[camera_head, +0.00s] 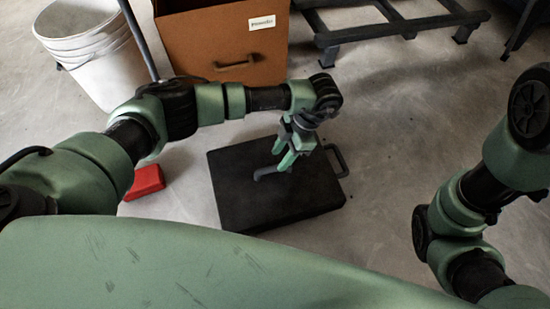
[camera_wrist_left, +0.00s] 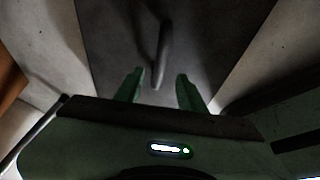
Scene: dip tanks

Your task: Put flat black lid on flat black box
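A flat black slab (camera_head: 235,180) lies on the floor in the head view. A bar handle (camera_head: 265,174) stands on its top face and a loop handle (camera_head: 341,158) sticks out at its right side. I cannot tell lid from box here, as no seam shows clearly. My left gripper (camera_head: 284,160) points down over the slab at the bar handle. In the left wrist view my left gripper (camera_wrist_left: 158,88) has its two green fingers apart, with the near end of the bar handle (camera_wrist_left: 163,45) between the tips. My right gripper is out of view.
A red block (camera_head: 146,182) lies on the floor left of the slab. A brown box (camera_head: 215,45) with a handle and label stands behind, beside stacked white buckets (camera_head: 95,55). A dark metal frame (camera_head: 400,27) stands at the back. The floor right of the slab is clear.

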